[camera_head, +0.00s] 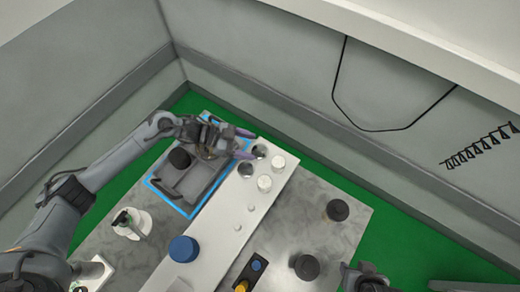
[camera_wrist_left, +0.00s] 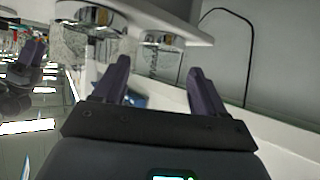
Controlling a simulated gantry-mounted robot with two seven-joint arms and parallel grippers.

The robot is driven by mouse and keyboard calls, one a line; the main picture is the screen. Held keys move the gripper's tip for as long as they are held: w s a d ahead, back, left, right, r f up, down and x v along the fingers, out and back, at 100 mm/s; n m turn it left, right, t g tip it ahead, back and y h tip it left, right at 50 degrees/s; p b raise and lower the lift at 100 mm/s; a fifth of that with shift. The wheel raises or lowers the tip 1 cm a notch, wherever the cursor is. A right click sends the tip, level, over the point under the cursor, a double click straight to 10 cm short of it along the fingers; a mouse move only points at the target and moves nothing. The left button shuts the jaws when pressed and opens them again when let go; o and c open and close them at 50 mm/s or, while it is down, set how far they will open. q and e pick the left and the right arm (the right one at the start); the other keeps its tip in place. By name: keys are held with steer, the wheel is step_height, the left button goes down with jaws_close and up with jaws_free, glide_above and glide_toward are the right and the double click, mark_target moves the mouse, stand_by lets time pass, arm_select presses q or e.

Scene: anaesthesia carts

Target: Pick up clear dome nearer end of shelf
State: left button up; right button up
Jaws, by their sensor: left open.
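The pale shelf (camera_head: 215,224) runs diagonally across the head view. Near its upper end are two clear, dark-looking domes: one nearer the end (camera_head: 260,151) and one farther from it (camera_head: 246,170). My left gripper (camera_head: 243,145) is open and empty, its purple fingers just left of the nearer dome; I cannot tell whether they touch it. The left wrist view looks upside down, with see-through pieces hanging from the shelf beyond the open left gripper (camera_wrist_left: 158,66). My right gripper (camera_head: 366,277) shows only partly at the bottom edge, its fingers unclear.
Two white round pieces (camera_head: 278,161) (camera_head: 264,183) stand beside the domes. Two small pale knobs (camera_head: 251,209) and a blue-capped jar (camera_head: 184,249) are farther down the shelf. A blue-edged tray (camera_head: 165,196) lies left. Dark round items (camera_head: 337,210) stand on the right-hand grey surface.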

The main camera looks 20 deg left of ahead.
mark_target(256, 147)
arm_select(q)
steer(key=shift+x, duration=2.5)
steer(key=c, duration=0.8)
steer(key=shift+o, duration=0.2)
steer(key=shift+r, duration=0.15)
